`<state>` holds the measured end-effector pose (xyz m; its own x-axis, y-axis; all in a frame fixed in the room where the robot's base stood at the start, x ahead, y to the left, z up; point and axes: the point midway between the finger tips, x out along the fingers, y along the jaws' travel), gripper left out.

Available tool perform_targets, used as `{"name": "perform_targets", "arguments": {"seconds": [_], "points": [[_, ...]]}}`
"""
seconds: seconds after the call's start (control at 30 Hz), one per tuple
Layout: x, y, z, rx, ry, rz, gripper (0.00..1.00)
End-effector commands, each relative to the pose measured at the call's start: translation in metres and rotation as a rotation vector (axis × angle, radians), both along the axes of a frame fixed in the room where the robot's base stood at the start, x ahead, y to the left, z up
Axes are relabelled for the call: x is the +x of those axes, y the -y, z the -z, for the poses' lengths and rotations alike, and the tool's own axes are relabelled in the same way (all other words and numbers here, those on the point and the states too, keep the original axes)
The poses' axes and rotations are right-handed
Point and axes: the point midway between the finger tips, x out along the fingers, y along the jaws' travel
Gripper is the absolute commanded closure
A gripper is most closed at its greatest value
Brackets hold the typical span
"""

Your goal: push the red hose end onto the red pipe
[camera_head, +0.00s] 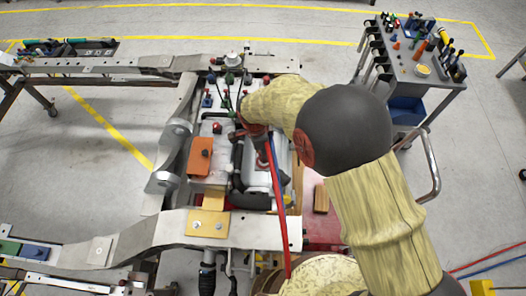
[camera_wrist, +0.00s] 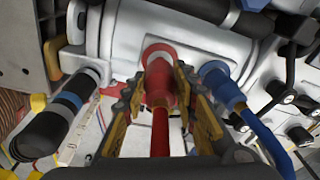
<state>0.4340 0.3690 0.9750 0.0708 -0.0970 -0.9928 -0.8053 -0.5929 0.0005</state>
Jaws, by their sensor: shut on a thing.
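The red hose end (camera_wrist: 159,88) is between the two fingers of my gripper (camera_wrist: 160,95), which is shut on it. The red pipe (camera_wrist: 158,50) sticks out of the silver housing straight ahead of the hose end in the wrist view. The two reds run together there, so I cannot tell whether the end is on the pipe or only against it. The red hose (camera_wrist: 160,133) trails back toward the camera. In the head view the red hose (camera_head: 278,205) hangs down from my gripper (camera_head: 254,130) over the chassis; my arm hides the pipe.
A blue hose (camera_wrist: 222,88) sits close on the right of my gripper, and a black fitting with a blue band (camera_wrist: 62,110) is on the left. The silver housing (camera_wrist: 120,35) fills the space ahead. A tool cart (camera_head: 425,65) stands at the back right.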

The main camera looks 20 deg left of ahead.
Motion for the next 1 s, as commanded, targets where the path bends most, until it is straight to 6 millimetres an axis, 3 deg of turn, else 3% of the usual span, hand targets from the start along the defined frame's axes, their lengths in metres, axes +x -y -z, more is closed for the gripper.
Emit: {"name": "perform_targets", "arguments": {"seconds": [0.43,1.0], "points": [[0.000,0.000,0.017,0.000,0.000,0.000,1.00],[0.000,0.000,0.019,0.001,0.001,0.000,1.00]]}}
